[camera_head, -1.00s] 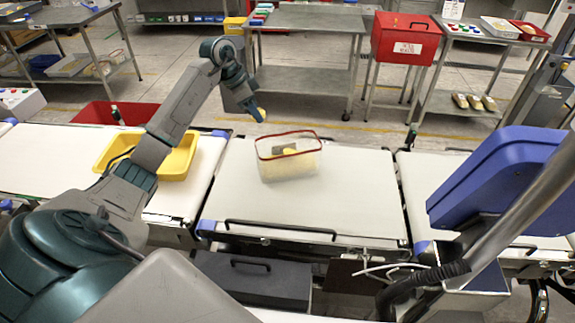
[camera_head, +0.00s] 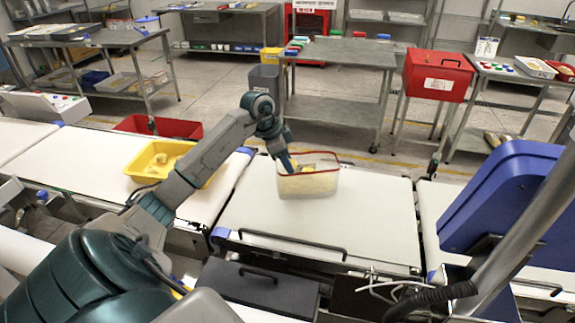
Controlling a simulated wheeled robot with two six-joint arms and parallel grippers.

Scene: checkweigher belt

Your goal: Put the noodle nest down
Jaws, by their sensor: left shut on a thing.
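My left gripper (camera_head: 289,164) points down over the left part of a clear box with a red rim (camera_head: 318,190). It is shut on the yellow noodle nest (camera_head: 294,166), of which only a small part shows at the fingertips, at about rim height. I cannot tell whether the nest touches anything inside. Pale yellow contents show through the box wall. The box stands on the white middle belt (camera_head: 310,222). My right gripper is not in view.
A yellow tray (camera_head: 143,176) with yellow pieces in it stands on the left belt, behind my left arm. A red crate (camera_head: 183,128) is behind that belt. A blue-backed unit (camera_head: 490,195) stands at the right. The middle belt is clear around the box.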

